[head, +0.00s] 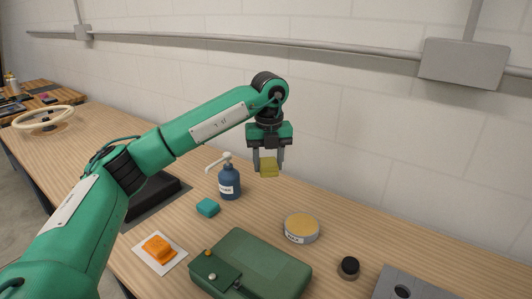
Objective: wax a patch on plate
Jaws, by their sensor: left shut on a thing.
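My left gripper (268,160) is shut on a small yellow block (269,168), which looks like a sponge or pad. It holds the block in the air, pointing down, above the back of the bench. A round tin with a yellow-orange top (301,227) and a label that seems to read "WAX" stands on the bench, in front and to the right of the gripper. A grey plate (440,291) with a dark round hole lies at the bottom right, partly cut off by the frame. I cannot make out a patch on it. My right gripper is not in view.
A blue pump bottle (229,183), a teal block (207,207), an orange lump on a white sheet (178,257), a green case (262,259) and a dark knob (348,267) stand on the wooden bench. A pale wall with a pipe (330,44) closes the back.

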